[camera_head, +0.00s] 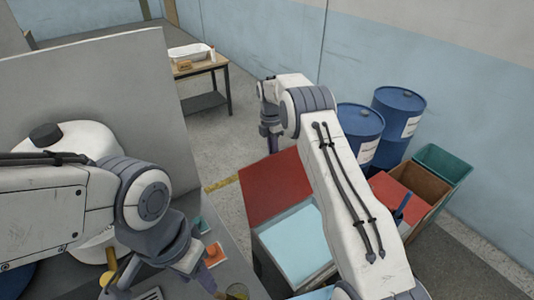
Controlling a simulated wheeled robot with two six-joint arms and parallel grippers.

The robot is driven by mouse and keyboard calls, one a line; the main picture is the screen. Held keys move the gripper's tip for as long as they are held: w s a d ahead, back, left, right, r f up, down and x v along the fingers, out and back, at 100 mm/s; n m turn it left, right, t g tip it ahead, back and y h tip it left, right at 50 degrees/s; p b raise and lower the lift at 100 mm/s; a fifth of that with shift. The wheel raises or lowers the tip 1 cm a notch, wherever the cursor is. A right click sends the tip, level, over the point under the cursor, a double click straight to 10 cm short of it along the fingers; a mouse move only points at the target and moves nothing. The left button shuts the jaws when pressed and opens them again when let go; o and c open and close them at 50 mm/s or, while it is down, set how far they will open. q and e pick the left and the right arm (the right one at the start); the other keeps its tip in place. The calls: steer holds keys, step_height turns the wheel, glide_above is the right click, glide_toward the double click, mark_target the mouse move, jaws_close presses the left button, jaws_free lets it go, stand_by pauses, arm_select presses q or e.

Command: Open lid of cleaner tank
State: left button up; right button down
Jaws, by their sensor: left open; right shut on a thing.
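The cleaner tank (260,262) is a grey box right of the grey worktop, with light blue liquid (297,243) showing in its open top. Its red lid (272,188) is swung back at the far side, leaving the liquid uncovered. My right arm reaches over the tank from the lower right. My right gripper (271,147) points down at the lid's far edge and is shut on the lid; its fingertips are small and partly hidden. My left gripper (206,281) is low over the worktop, open. My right arm hides the tank's right side.
Two blue drums (399,112) stand by the wall. Beside them are a brown bin (428,188) with a red panel (393,198) and a green bin (445,162). A table (205,75) with a white tub shell stands behind. A grey partition (100,90) borders the worktop.

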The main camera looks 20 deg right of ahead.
steer(key=shift+w+a+f, duration=0.1)
steer(key=shift+w+a, duration=0.4)
steer(key=c, duration=1.2)
jaws_free()
steer(key=o, duration=0.3)
steer(key=shift+w+f, duration=0.1)
steer(key=shift+w, duration=0.05)
steer(key=shift+d, duration=0.15)
steer(key=shift+d, duration=0.1)
